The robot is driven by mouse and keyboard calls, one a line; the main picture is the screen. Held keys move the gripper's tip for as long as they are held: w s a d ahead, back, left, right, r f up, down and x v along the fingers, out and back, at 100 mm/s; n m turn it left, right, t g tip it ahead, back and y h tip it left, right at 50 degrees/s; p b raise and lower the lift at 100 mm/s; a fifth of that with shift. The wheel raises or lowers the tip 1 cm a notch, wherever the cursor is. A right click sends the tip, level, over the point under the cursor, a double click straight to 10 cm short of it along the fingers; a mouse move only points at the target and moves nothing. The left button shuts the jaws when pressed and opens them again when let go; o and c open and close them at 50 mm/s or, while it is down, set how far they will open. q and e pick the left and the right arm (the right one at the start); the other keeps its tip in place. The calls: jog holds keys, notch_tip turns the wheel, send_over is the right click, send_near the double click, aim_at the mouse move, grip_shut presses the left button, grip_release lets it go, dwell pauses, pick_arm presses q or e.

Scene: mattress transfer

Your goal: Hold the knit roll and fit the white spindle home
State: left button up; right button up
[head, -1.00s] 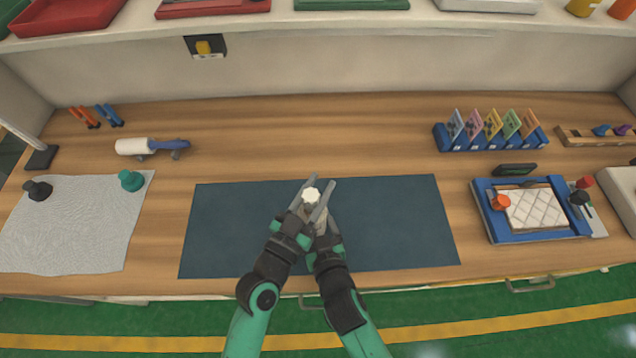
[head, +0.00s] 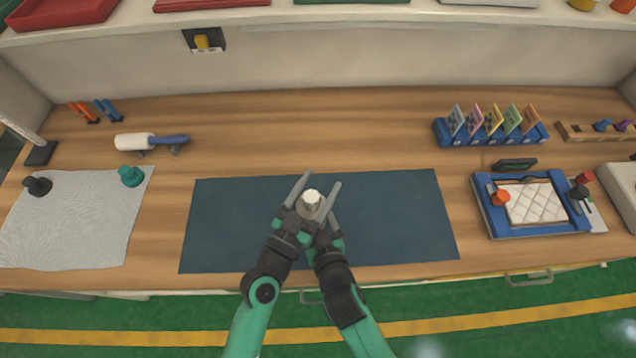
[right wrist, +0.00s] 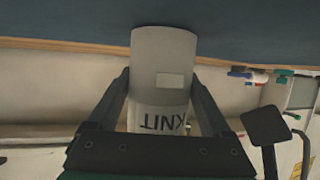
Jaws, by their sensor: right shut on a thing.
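The knit roll (right wrist: 162,65) is a pale grey cylinder with an upside-down KNIT label in the right wrist view. My right gripper (right wrist: 160,95) is shut on it, one finger on each side. In the head view the roll (head: 312,211) stands upright over the dark mat, seen from above. The white spindle (head: 313,197) shows as a faceted white top at the roll's upper end; its lower part is hidden. My left gripper (head: 318,187) is open, its fingers spread on both sides of the spindle with gaps. My right gripper's fingers are mostly hidden in the head view.
The dark blue mat (head: 400,215) is clear around the arms. A white roller with a blue handle (head: 137,142) lies at left, above a grey cloth (head: 75,225). A blue card rack (head: 490,135) and a blue tray with a quilted pad (head: 483,205) are at right.

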pick_arm(q)
jog(key=shift+s+f, duration=0.1)
jog(key=shift+f, duration=0.1)
pick_arm(e)
jog(key=shift+s+d+f, duration=0.1)
jog(key=shift+f, duration=0.25)
pick_arm(q)
jog(key=v, duration=1.1)
jog(key=shift+s+a+r, duration=0.2)
jog(key=shift+s+a, duration=0.1)
pick_arm(e)
jog(key=o, duration=1)
jog(key=shift+c, duration=0.2)
jog(key=shift+o, duration=0.5)
jog(key=shift+r, duration=0.2)
jog(key=shift+s, duration=0.1)
